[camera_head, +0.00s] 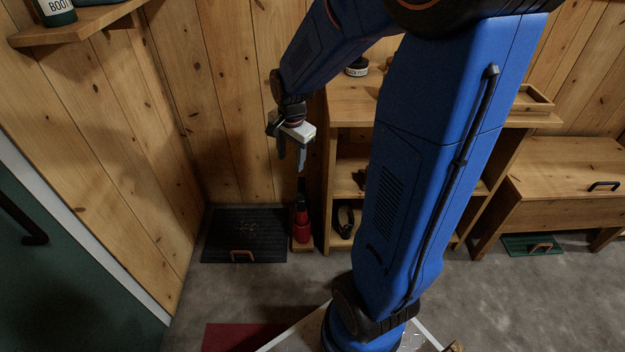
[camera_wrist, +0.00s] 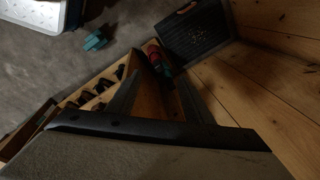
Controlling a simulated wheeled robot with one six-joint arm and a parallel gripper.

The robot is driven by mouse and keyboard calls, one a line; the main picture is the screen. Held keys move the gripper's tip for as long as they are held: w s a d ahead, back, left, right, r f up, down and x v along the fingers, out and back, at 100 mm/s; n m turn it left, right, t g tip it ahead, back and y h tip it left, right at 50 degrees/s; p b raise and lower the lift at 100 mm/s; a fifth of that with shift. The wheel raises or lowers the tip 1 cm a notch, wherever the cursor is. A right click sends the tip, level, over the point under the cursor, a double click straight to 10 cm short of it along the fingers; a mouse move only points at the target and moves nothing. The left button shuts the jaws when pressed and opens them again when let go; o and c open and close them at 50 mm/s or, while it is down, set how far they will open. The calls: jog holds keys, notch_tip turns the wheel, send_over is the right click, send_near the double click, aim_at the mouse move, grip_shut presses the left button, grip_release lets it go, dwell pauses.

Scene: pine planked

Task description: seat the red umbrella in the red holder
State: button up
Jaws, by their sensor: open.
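The red umbrella (camera_head: 301,207) stands upright with its dark upper end below my gripper, in the narrow gap left of the wooden shelf unit. Its lower end meets the red holder (camera_head: 302,233) near the floor; how deep it sits inside I cannot tell. In the wrist view a dark and red shape, which looks like the umbrella (camera_wrist: 155,60), shows beyond the fingers. My gripper (camera_head: 291,160) is open and empty, pointing down above the umbrella and apart from it. Its two fingers also show in the wrist view (camera_wrist: 158,82).
A black ribbed panel (camera_head: 226,222) with a wooden handle lies left of the holder. The shelf unit (camera_head: 345,102) stands close on the right. A wooden bench (camera_head: 570,165) is farther right, a green door (camera_head: 60,265) at left. A red mat (camera_head: 235,338) lies in front; grey floor between is clear.

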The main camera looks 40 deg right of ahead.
jog(key=s+a+r+n+t, duration=0.1)
jog(key=s+a+r+n, duration=0.1)
jog(key=s+r+n, duration=0.2)
jog(key=s+a+r+n+t, duration=0.1)
jog(key=s+a+r+n, duration=0.2)
jog(key=s+n, duration=0.3)
jog(key=s+a+r+n, duration=0.2)
jog(key=s+r+n, duration=0.2)
jog(key=s, duration=0.8)
jog(key=shift+a+r+n+t, duration=0.4)
jog(key=shift+r, duration=0.45)
jog(key=shift+s, duration=0.1)
